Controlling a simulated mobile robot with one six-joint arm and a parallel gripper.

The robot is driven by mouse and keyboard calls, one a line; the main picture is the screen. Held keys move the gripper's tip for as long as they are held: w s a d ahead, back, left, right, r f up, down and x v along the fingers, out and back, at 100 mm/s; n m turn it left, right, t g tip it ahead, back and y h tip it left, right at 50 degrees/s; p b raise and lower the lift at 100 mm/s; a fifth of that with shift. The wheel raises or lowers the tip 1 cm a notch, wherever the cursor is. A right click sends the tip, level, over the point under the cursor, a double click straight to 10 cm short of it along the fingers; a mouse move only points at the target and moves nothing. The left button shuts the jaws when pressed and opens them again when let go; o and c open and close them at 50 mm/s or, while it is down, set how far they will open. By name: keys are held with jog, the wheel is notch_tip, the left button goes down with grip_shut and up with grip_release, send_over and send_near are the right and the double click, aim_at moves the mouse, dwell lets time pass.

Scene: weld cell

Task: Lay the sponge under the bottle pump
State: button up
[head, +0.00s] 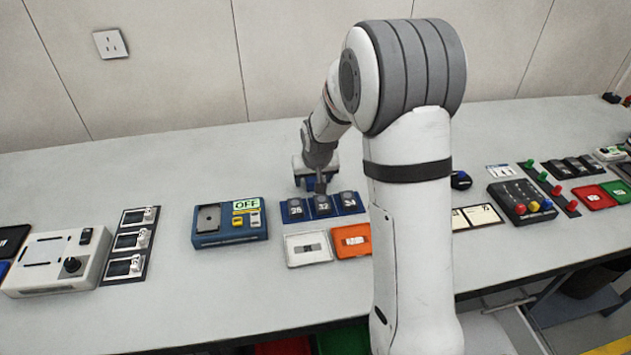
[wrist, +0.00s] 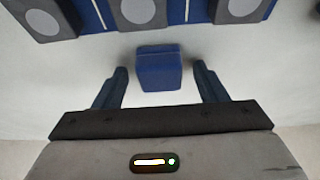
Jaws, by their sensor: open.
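My gripper (head: 316,182) hangs over the far side of the bench, just behind a blue rack. In the wrist view, its two dark blue fingers (wrist: 159,72) are spread apart. A small blue block (wrist: 160,70) shows between and slightly beyond the fingertips, with a gap on both sides. I cannot tell whether this block is the sponge. No bottle with a pump can be made out in either view; my arm hides part of the bench.
The blue rack (head: 350,209) holds dark blocks marked 28, 32 and 34. White (head: 291,261) and orange (head: 342,254) trays lie before it. A blue box (head: 230,240) with an OFF sign stands left. A button box (head: 521,216) stands right. Bench behind the rack is mostly clear.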

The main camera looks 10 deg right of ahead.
jog(key=shift+c, duration=0.5)
jog(key=c, duration=1)
